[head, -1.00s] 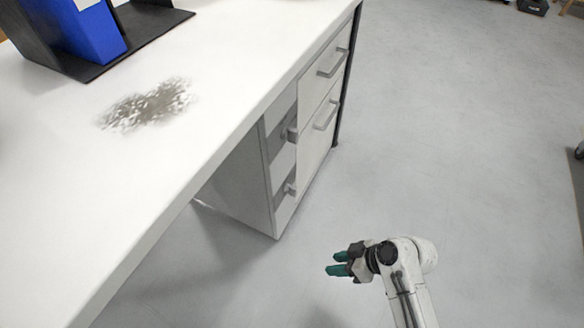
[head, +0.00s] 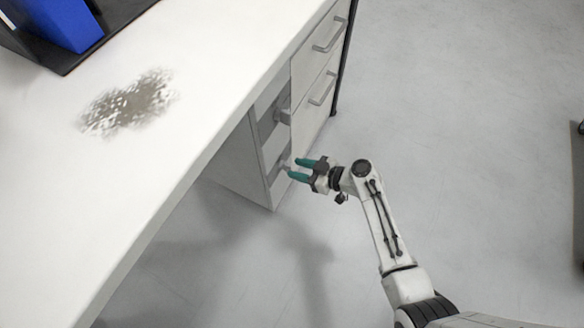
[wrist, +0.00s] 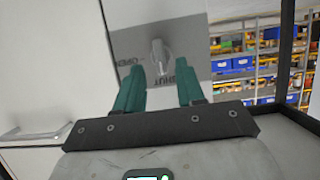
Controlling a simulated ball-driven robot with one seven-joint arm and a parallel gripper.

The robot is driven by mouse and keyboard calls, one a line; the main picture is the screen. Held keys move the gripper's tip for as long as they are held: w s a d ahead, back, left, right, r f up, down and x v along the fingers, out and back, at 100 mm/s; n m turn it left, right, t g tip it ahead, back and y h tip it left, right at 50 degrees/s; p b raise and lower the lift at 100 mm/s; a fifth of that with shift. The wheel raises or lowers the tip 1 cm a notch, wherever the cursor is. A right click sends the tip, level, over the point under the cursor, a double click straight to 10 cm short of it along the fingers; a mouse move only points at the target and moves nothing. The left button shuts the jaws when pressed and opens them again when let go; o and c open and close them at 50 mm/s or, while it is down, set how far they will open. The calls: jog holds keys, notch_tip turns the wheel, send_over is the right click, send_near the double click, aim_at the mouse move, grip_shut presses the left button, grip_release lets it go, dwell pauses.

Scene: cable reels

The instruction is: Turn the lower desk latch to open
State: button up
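The lower desk latch (head: 284,163) is a small grey handle on the desk's drawer unit. In the wrist view the latch (wrist: 159,56) sits on a grey plate (wrist: 190,38) lettered OPEN at the left and SHUT below. Its handle points down the picture, towards SHUT. My gripper (head: 298,169) is close in front of the latch, its two green fingers spread. In the wrist view my gripper (wrist: 160,68) has one finger on each side of the handle's lower end, with a gap between them. Contact cannot be told.
An upper latch (head: 282,117) sits above the lower one. Drawers with bar handles (head: 321,88) stand beside them. The white desk top (head: 200,80) overhangs at the left. The floor (head: 440,150) at the right is clear. Shelves with blue bins (wrist: 240,64) show in the wrist view.

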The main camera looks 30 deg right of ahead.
jog(key=shift+x, duration=1.45)
jog(key=shift+s, duration=0.1)
grip_shut()
jog(key=shift+b, duration=0.3)
jog(key=shift+w+d+f+m+g+y+b, duration=0.2)
jog(key=shift+m+y+b, duration=1.05)
jog(key=shift+m, duration=1)
jog(key=shift+w+d+f+m+g+y+b, duration=0.2)
jog(key=shift+m+y+b, duration=1.05)
jog(key=shift+m, duration=0.95)
jog(key=shift+s+d+f+m+g+y+b, duration=0.1)
jog(key=shift+f+m+g+y+b, duration=0.2)
jog(key=shift+m+y+b, duration=1.45)
jog(key=shift+w+m+h+p, duration=0.1)
jog(key=shift+m+h+p, duration=0.25)
jog(key=shift+m+h, duration=0.35)
